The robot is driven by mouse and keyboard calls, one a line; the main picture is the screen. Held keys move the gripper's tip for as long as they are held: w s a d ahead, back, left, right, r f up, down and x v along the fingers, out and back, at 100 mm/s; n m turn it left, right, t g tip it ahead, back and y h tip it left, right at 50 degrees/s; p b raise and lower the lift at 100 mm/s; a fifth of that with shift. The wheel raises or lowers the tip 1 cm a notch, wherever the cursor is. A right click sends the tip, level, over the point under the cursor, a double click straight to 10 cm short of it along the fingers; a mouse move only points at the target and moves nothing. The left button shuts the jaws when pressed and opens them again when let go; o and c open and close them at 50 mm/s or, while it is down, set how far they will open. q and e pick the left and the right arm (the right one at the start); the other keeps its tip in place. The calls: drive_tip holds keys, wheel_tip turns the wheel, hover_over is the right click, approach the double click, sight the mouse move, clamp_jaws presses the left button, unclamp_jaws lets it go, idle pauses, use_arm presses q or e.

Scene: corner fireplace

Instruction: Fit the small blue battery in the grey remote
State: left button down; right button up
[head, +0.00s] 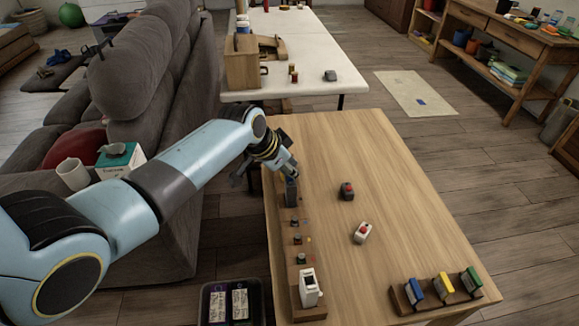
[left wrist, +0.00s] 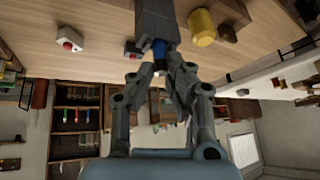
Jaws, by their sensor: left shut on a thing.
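The grey remote (head: 291,191) stands upright at the left edge of the wooden table, at the far end of a wooden strip. In the left wrist view a grey block (left wrist: 155,18), which looks like the remote, is at the top centre. The blue battery (left wrist: 158,48) is between my left fingertips, its upper end against or inside the grey block; I cannot tell how deep. My left gripper (left wrist: 160,66) is shut on the battery; in the head view the gripper (head: 285,168) is just above and behind the remote and hides the battery. My right gripper is not in view.
The wooden strip (head: 295,262) holds small parts and a white device (head: 308,287). A dark red-buttoned box (head: 347,191) and a white one (head: 362,232) lie mid-table. A card rack (head: 436,293) is at front right. A sofa (head: 150,80) borders the left. The table's far right is clear.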

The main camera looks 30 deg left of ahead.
use_arm(q)
drive_tip(key=shift+f+b, duration=0.45)
drive_tip(key=shift+f, duration=0.2)
drive_tip(key=c, duration=1.2)
unclamp_jaws()
drive_tip(key=shift+s, duration=0.1)
drive_tip(key=v, duration=1.2)
drive_tip(key=s+f+n+g+b, duration=0.1)
drive_tip(key=s+f+g+b, duration=0.15)
drive_tip(key=s+f, duration=0.6)
drive_tip(key=s+a+f+n+g+y+b, duration=0.1)
drive_tip(key=s+f+b, duration=0.25)
drive_tip(key=f, duration=1.05)
drive_tip(key=s+f+n+g+b, duration=0.1)
drive_tip(key=s+f+b, duration=0.1)
drive_tip(key=s+f, duration=0.7)
drive_tip(key=s+f+b, duration=0.1)
drive_tip(key=s+f, duration=0.5)
drive_tip(key=s, duration=0.2)
drive_tip(key=s+a+f+n+y+b, duration=0.1)
drive_tip(key=s+f+b, duration=0.1)
drive_tip(key=s+f, duration=0.4)
drive_tip(key=s+f+n+g+b, duration=0.1)
drive_tip(key=s+f, duration=0.6)
drive_tip(key=s, duration=0.3)
drive_tip(key=shift+a+f+y, duration=0.1)
drive_tip(key=shift+a+y, duration=0.05)
drive_tip(key=shift+y, duration=0.15)
